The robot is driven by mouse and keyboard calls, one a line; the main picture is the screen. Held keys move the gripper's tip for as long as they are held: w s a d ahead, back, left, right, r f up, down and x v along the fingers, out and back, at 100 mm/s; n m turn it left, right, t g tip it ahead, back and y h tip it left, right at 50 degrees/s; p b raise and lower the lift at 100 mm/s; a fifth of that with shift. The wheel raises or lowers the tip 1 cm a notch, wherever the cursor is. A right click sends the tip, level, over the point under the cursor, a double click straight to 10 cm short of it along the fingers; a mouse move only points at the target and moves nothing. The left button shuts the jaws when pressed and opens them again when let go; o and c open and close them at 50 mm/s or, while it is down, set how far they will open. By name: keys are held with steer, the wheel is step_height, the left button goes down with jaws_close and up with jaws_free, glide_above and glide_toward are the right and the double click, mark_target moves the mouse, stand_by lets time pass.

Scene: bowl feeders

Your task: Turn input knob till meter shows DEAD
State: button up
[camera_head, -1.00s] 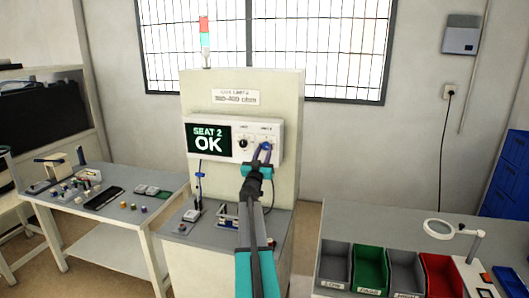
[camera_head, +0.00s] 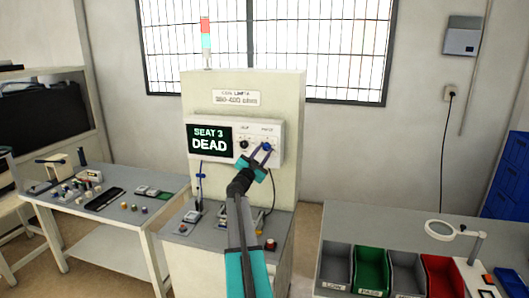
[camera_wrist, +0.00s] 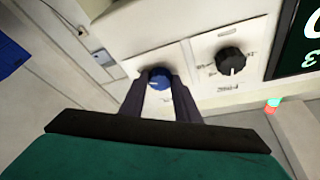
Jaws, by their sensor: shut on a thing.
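The meter screen (camera_head: 209,140) on the white panel reads "SEAT 3 DEAD" in the head view. The panel carries two knobs. The blue knob (camera_head: 266,147) is the right one, and it also shows in the wrist view (camera_wrist: 160,77). The black knob (camera_head: 244,145) sits to its left; in the wrist view it shows to the right (camera_wrist: 231,61). My gripper (camera_head: 261,157) reaches the panel from below, and its dark fingers (camera_wrist: 160,92) are shut around the sides of the blue knob. The small labels by the knobs are too blurred to read with certainty.
A signal tower (camera_head: 206,42) with red and cyan sections stands on the cabinet (camera_head: 286,115). A side table (camera_head: 110,212) at left holds several small parts. At right a bench holds bins (camera_head: 370,268) and a magnifier (camera_head: 440,230). A cable hangs right of my wrist.

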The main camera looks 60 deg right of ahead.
steer(key=shift+w+a+f, duration=0.1)
steer(key=shift+f, duration=0.1)
steer(key=o, duration=1)
steer(key=shift+o, duration=0.2)
steer(key=shift+r, duration=0.1)
steer(key=shift+a, duration=0.15)
steer(key=shift+b+v, duration=0.35)
steer(key=shift+v, duration=0.55)
steer(key=b+v, duration=0.2)
steer(key=v, duration=0.9)
steer(key=shift+a+f+b, duration=0.25)
steer(key=shift+a+b, duration=0.05)
steer(key=shift+b, duration=0.1)
